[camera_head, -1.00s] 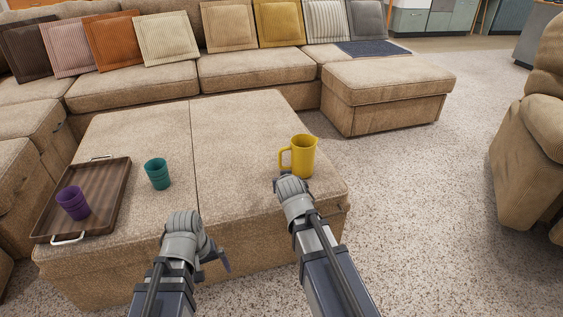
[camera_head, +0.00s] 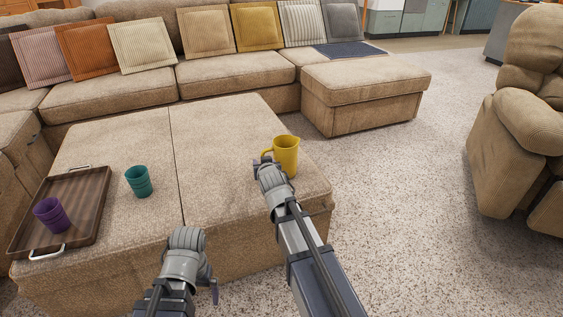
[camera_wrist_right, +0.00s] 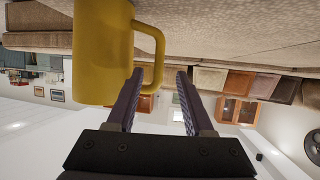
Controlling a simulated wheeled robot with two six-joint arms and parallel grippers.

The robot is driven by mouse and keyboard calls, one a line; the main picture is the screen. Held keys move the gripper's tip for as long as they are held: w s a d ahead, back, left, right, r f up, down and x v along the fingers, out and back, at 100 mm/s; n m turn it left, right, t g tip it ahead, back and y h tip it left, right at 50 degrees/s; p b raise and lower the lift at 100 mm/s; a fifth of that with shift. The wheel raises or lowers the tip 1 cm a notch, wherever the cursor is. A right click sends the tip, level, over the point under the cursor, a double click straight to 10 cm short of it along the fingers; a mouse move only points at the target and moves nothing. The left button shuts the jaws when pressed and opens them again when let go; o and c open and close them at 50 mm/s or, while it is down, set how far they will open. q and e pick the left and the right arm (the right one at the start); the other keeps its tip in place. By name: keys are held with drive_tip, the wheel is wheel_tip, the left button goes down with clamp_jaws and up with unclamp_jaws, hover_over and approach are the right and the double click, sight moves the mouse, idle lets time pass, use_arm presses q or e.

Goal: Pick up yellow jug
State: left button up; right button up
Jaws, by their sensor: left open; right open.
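The yellow jug (camera_head: 287,156) stands upright on the right part of the beige ottoman (camera_head: 232,130), its handle toward the left. My right gripper (camera_head: 262,163) is beside the jug on its handle side. In the right wrist view, which looks upside down, the jug (camera_wrist_right: 100,55) fills the upper left. Its handle reaches close to the open right gripper (camera_wrist_right: 160,78), and no grip on it shows. The jug's lower front is partly hidden by my right arm in the head view. My left gripper (camera_head: 213,290) is open and empty, low in front of the ottoman.
A brown tray (camera_head: 88,220) with a purple cup (camera_head: 50,215) lies on the ottoman's left side. A teal cup (camera_head: 139,181) stands between tray and jug. The ottoman's right edge is close to the jug. Carpet (camera_head: 400,200) is clear to the right.

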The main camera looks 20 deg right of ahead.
drive_tip(key=b+x, duration=0.1)
drive_tip(key=x, duration=0.4)
drive_tip(key=shift+s+b, duration=0.1)
drive_tip(key=shift+b, duration=0.2)
drive_tip(key=shift+c, duration=0.2)
clamp_jaws()
drive_tip(key=shift+r, duration=0.1)
idle(0.8)
